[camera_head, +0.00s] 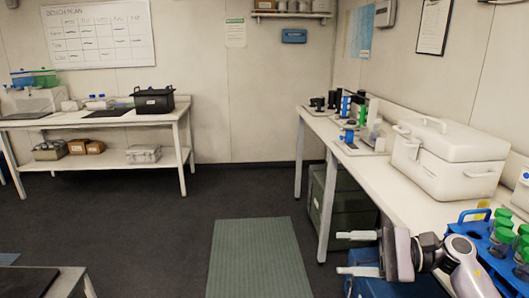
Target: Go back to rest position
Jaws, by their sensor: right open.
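My right gripper (341,253) shows at the lower right in the head view. Its two pale fingers point left and are spread apart, with nothing between them. It hangs beside the front edge of the right-hand bench (400,193), in front of a blue box (365,284) on the floor. My right arm comes in from the lower right corner and partly covers the bench edge. My left gripper is not in view.
A blue rack (470,230) with green-capped tubes stands on the bench close to my right wrist. A white cooler box (449,160) stands farther back. Dark green crates (345,204) sit under the bench. A green mat (258,258) lies on open floor.

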